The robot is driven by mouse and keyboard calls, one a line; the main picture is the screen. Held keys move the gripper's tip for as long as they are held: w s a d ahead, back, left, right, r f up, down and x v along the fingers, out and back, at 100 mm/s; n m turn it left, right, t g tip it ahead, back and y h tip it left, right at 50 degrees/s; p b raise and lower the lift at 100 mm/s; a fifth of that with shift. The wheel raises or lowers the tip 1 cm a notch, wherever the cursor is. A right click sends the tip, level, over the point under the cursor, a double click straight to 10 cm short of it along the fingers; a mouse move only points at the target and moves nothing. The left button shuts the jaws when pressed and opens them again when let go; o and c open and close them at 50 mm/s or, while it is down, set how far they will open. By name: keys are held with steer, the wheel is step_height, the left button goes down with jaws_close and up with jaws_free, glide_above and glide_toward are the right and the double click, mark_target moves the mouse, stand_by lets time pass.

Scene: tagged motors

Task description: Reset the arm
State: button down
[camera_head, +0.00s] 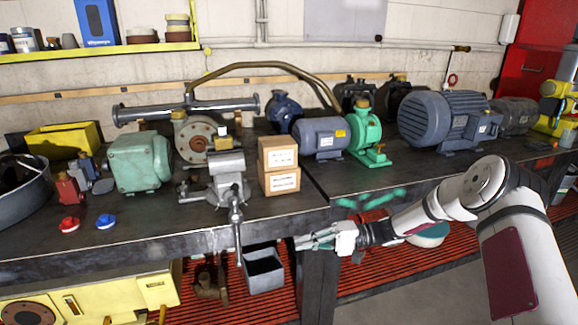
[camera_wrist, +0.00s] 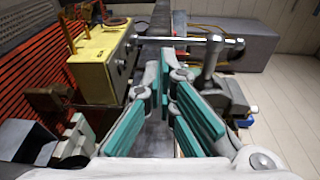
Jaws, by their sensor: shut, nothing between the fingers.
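My arm reaches in from the right in the head view, folded at the elbow. My gripper (camera_head: 314,240) points left in front of the workbench's front edge, a little right of a grey open bin. In the wrist view my gripper (camera_wrist: 168,75) shows its teal-padded fingers, with nothing held between them. I see it as shut. The motors stand on the bench behind it: a large blue-grey motor (camera_head: 443,118), a smaller blue-grey motor with a yellow tag (camera_head: 319,137) and a green pump (camera_head: 369,140). My gripper touches none of them.
The dark workbench (camera_head: 250,222) holds a vise (camera_head: 227,180), two stacked cardboard boxes (camera_head: 279,166), a green gearbox (camera_head: 140,161), and a red cap (camera_head: 69,224) and blue cap (camera_head: 106,222). Floor (camera_head: 420,290) is clear at lower right.

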steer(key=s+d+r+n+h+p, duration=0.1)
steer(key=s+d+r+h+p, duration=0.25)
steer(key=s+r+h, duration=1.1)
steer(key=s+d+r+m+t+h+p, duration=0.1)
steer(key=s+d+r+t, duration=0.2)
steer(key=s, duration=0.9)
steer(key=s+d+r+m+t+h+p, duration=0.1)
steer(key=s+d+r+t+h, duration=0.1)
steer(key=s+d+r, duration=0.6)
steer(key=s+r+t, duration=0.1)
steer(key=s+r, duration=0.1)
steer(key=s, duration=0.1)
steer(key=shift+s+d, duration=0.15)
steer(key=shift+s, duration=0.25)
